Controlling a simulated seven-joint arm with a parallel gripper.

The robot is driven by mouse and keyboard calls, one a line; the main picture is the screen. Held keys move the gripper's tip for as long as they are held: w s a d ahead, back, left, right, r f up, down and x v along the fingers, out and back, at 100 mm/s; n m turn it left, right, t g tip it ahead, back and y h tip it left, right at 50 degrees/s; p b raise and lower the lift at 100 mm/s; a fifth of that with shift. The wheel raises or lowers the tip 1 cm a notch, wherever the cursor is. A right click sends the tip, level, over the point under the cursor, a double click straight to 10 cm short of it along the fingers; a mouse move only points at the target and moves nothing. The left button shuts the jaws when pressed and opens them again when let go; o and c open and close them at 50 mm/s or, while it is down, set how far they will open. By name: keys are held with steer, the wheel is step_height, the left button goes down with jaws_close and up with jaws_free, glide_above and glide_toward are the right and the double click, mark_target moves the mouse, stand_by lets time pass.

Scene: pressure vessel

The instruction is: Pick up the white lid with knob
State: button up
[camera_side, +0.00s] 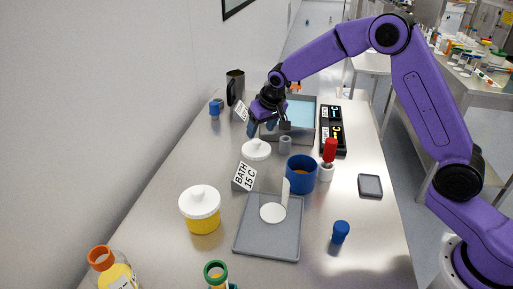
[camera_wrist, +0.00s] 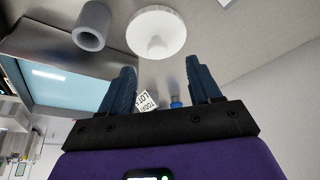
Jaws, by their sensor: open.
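A round white lid with a knob (camera_side: 256,152) lies on the steel table, knob up. It also shows at the top of the wrist view (camera_wrist: 155,30), beyond my fingertips. My gripper (camera_side: 267,127) is above and slightly behind this lid in the side view. Its two blue fingers are apart, with nothing held between them, as the wrist view (camera_wrist: 160,68) shows.
A grey hollow cylinder (camera_side: 285,146) stands right of the lid. A grey bath (camera_side: 308,128) with pale blue inside is behind it. A wall runs along the left.

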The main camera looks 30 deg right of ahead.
mark_target(256, 140)
steer(key=shift+d+x, duration=0.2)
steer(key=shift+x, duration=3.05)
steer(key=shift+w, duration=0.2)
steer(key=c, duration=1.1)
